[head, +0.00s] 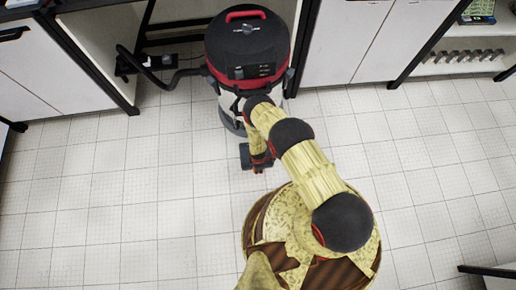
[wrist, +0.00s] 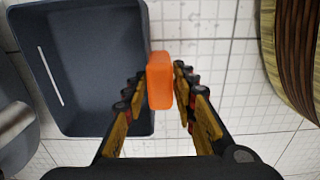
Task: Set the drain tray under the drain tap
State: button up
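The drain tray (wrist: 88,118) is a dark blue-grey open box with an orange grip tab (wrist: 160,82) on its right side. In the head view the tray (head: 246,157) is a small dark shape at the front foot of the vacuum, partly hidden by my arm. My gripper (wrist: 162,78) has one finger on each side of the orange tab and appears closed on it. The tray looks empty, with a pale line inside. I cannot tell whether it touches the floor. The drain tap is not clearly visible; a silvery cylinder (wrist: 14,122) shows left of the tray.
A black and red drum vacuum (head: 247,65) stands before the cabinets, its hose (head: 150,75) running left. White cabinets (head: 345,40) line the back. The tiled floor (head: 130,200) is clear on the left and right. A round striped part of my base shows at the wrist view's right.

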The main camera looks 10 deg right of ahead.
jog(key=o, duration=0.3)
notch_tip(320, 180, up, 12)
jog(key=p, duration=0.5)
jog(key=shift+r, duration=0.15)
dwell(0.6)
